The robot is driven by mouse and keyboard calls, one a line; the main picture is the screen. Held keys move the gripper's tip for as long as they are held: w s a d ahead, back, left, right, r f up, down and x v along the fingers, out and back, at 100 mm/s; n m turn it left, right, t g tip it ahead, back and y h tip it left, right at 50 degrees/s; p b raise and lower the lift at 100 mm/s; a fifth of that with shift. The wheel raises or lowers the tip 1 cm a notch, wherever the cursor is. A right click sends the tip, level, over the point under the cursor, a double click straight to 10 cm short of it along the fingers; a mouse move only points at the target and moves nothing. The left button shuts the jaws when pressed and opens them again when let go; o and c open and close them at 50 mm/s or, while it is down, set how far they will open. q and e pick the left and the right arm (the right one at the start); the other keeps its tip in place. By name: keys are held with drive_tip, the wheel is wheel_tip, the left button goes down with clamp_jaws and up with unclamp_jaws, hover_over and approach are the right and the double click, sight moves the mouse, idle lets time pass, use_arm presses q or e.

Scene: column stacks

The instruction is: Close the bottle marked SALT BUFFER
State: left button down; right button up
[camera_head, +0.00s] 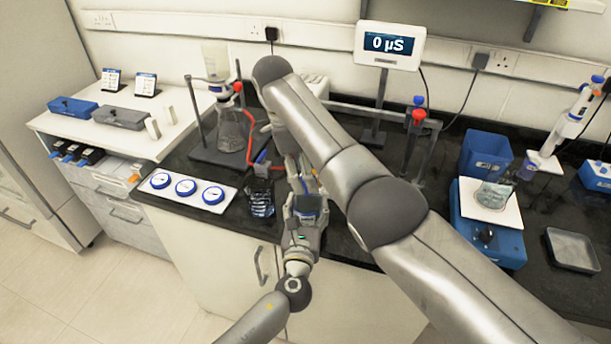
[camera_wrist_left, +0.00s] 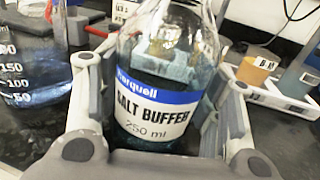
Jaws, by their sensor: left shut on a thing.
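The glass bottle marked SALT BUFFER (camera_wrist_left: 155,108) stands between the fingers of my left gripper (camera_wrist_left: 152,105) in the left wrist view. It has a blue and white label and bluish liquid. The gripper is shut on its sides. The very top of the bottle is cut off, so I cannot tell whether a cap is on it. In the head view my left gripper (camera_head: 303,200) is at the bench's front edge, and the bottle is mostly hidden there. My right arm crosses above, and its gripper reaches down just behind the left one, its fingers unclear.
A white tray with three blue-ringed round caps (camera_head: 186,187) lies to the left. A graduated glass vessel (camera_wrist_left: 35,75) with blue liquid stands close left of the bottle. A flask on a stand (camera_head: 230,133) is behind. A blue stirrer (camera_head: 487,238) stands right.

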drive_tip(key=shift+r, duration=1.5)
drive_tip(key=shift+c, duration=0.2)
